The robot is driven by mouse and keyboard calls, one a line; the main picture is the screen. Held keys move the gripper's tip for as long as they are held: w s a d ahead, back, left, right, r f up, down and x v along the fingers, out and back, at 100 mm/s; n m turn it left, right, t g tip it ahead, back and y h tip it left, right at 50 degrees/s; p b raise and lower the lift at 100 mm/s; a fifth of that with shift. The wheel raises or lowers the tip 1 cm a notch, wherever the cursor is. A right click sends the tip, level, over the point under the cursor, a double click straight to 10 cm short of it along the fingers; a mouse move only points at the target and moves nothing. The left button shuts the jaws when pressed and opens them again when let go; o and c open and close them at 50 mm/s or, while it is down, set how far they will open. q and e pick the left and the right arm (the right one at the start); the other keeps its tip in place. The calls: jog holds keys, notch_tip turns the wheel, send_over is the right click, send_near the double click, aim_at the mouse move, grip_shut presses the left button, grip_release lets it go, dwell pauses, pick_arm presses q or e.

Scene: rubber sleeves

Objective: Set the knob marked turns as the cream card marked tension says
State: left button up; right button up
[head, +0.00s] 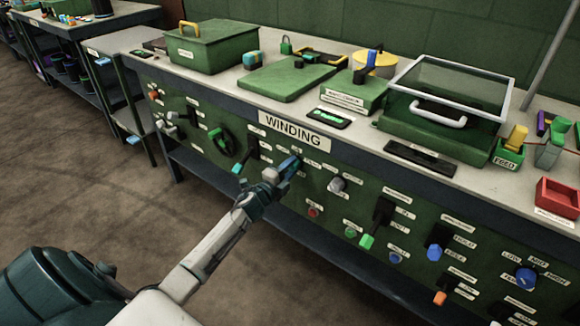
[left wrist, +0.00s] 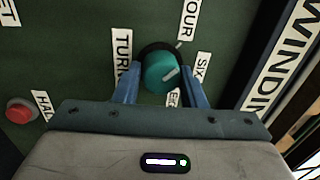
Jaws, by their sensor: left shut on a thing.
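The teal turns knob (left wrist: 160,73) sits on the green panel, beside a label that begins "TURN" (left wrist: 122,62), partly cut off. The labels "FOUR" (left wrist: 188,18) and "SIX" (left wrist: 201,72) stand around it, and another label below is mostly hidden by my gripper. My left gripper (left wrist: 158,88) is shut on the knob, one blue finger on each side. In the head view it reaches the panel (head: 291,167) below the "WINDING" sign. I cannot make out a cream card marked tension.
A red button (left wrist: 21,110) is left of the knob in the wrist view. A grey knob (head: 337,184) and a black lever with a green tip (head: 367,241) are to the right. A black lever (head: 250,148) is close on the left. The bench top (head: 225,82) holds green boxes.

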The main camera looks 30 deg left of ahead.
pick_arm(q)
jog(key=shift+n, duration=0.9)
pick_arm(e)
jog(key=shift+s+d+r+g, duration=0.25)
jog(key=shift+r+g, duration=0.05)
jog(key=shift+r, duration=0.1)
pick_arm(q)
jog(key=o, duration=1)
pick_arm(e)
jog(key=shift+s, duration=0.1)
pick_arm(q)
jog(key=shift+s, duration=0.1)
pick_arm(e)
jog(key=shift+f, duration=0.1)
